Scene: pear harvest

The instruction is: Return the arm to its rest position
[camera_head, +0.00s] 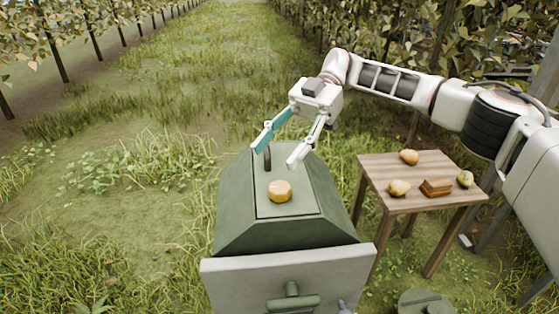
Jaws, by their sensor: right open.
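My right arm comes in from the right. Its gripper (278,154) is open and empty, with one teal finger and one pale finger pointing down and to the left. It is above the green box-shaped stand (300,228) with sloping sides. An orange-yellow round fruit (280,191) sits on the stand's top panel, below the fingertips and apart from them. A dark upright piece (267,158) stands at the panel's far left, partly behind the teal finger. My left gripper is out of view.
A wooden table (405,207) stands at the right, under my right arm. Open grass (120,220) lies at the left.

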